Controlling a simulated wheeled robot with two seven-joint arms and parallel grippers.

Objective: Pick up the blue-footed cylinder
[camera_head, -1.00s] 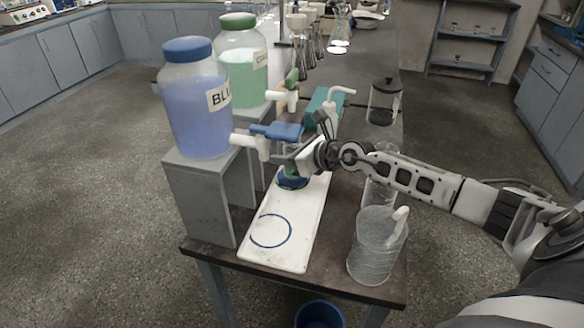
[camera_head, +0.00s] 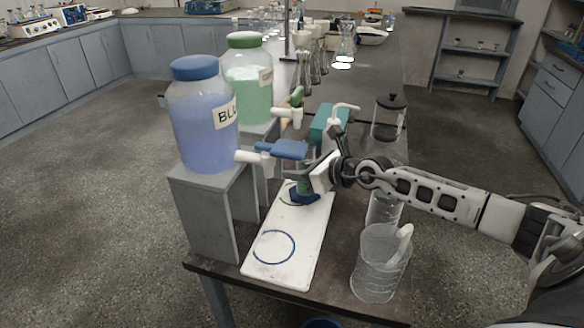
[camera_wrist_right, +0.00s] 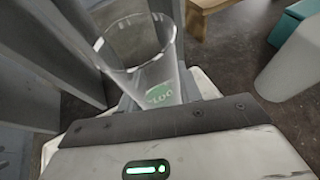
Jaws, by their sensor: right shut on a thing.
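The blue-footed cylinder (camera_head: 303,196) is in my right gripper (camera_head: 312,178), at the far half of the white board. Its dark blue foot shows just below the fingers, close to the board and looking slightly tilted; I cannot tell for sure whether it is clear of the board. In the right wrist view the clear cylinder (camera_wrist_right: 135,45) stands out from the jaws with its open rim and green print showing. My left gripper is not in view.
The white board (camera_head: 262,272) has a blue ring (camera_head: 273,247) near its front and a green ring partly under the foot. Blue (camera_head: 203,125) and green (camera_head: 247,85) jugs with taps stand on grey stands at left. A clear beaker (camera_head: 378,275) stands at front right.

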